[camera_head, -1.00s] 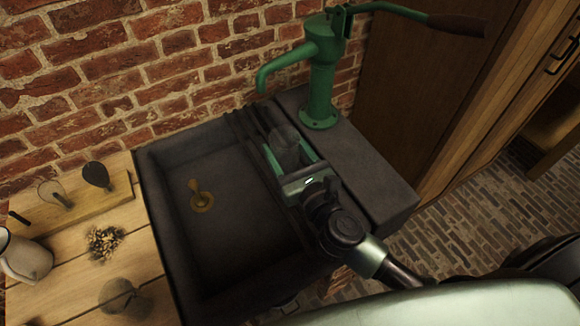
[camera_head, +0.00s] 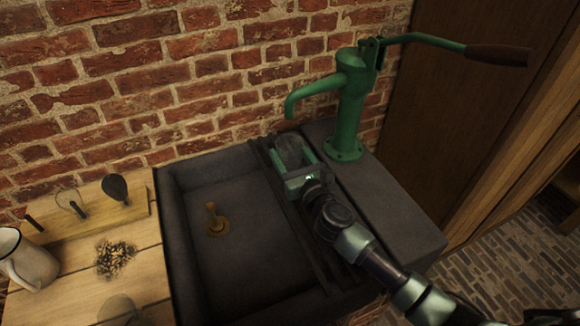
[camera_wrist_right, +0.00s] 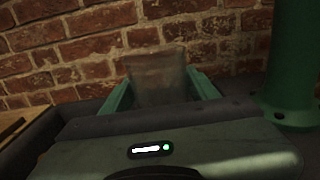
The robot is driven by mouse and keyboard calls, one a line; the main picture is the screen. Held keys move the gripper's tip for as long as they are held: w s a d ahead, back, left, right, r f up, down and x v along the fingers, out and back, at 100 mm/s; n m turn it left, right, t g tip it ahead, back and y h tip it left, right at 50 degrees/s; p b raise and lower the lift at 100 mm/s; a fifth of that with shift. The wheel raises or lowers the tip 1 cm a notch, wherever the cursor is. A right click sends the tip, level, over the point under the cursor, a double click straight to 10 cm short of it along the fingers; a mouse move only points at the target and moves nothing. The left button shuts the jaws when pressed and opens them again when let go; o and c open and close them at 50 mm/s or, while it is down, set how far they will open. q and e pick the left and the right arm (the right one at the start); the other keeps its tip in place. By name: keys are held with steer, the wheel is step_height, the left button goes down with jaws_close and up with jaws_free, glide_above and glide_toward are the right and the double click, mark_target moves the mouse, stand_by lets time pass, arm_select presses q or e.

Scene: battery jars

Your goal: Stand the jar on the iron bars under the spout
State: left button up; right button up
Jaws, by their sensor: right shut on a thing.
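The jar (camera_head: 289,150) is a greyish see-through vessel, upright between the fingers of my right gripper (camera_head: 292,161). The wrist view also shows the jar (camera_wrist_right: 158,80) between the green fingers of the right gripper (camera_wrist_right: 160,90). In the head view the jar appears just below the tip of the green pump's spout (camera_head: 300,93), near the back wall. The dark iron bars (camera_head: 304,242) run front to back along the sink's right side, below the gripper. I cannot tell whether the jar's base touches them. My left gripper is out of view.
The green pump (camera_head: 347,115) stands on the stone ledge (camera_head: 390,200) to the right. The dark sink basin (camera_head: 235,265) holds a brass drain piece (camera_head: 215,219). A wooden table (camera_head: 70,285) at left carries a white jug (camera_head: 24,260). The brick wall closes the back.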

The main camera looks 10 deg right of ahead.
mark_target(289, 162)
step_height(289, 162, down, 3)
steer(key=shift+r+b, duration=0.15)
steer(key=shift+b, duration=0.35)
steer(key=o, duration=1.5)
